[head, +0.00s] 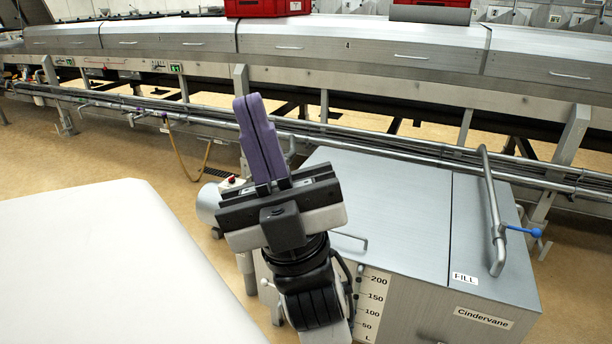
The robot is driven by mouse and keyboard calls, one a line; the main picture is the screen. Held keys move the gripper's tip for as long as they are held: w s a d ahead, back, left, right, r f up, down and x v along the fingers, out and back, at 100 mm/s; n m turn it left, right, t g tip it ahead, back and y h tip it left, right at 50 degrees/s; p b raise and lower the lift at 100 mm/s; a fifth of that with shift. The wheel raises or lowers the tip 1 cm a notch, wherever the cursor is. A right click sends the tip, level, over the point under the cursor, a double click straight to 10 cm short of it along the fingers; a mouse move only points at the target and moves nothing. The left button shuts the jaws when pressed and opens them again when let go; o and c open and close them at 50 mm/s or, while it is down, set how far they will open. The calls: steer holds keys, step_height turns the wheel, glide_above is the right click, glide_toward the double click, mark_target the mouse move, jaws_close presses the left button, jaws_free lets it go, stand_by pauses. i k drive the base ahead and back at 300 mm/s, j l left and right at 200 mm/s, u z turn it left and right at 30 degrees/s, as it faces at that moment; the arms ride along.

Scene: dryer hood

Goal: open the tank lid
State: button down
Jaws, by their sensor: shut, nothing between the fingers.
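The tank is a grey metal box at the lower right, with a level scale on its front and a "Cindervane" label. Its lid (395,215) is the wide flat panel on top, lying closed, with a seam at its right. A small bar handle (351,240) sits near the lid's front left, partly hidden behind my arm. My gripper (247,103) has purple fingers pointing up and away. It is shut and empty, left of the tank in the picture, and its body hides the lid's left front corner.
A bent pipe (491,205) with a blue valve lever (524,230) stands over the tank's right part by the FILL label (465,278). Long rails (400,148) run behind the tank, below the dryer hood (360,48). Red crates (268,7) sit on the hood.

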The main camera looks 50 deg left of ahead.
mark_target(399, 212)
steer(key=u, duration=1.15)
steer(key=i+l+z, duration=0.15)
steer(key=i+l, duration=0.45)
steer(key=i, duration=0.1)
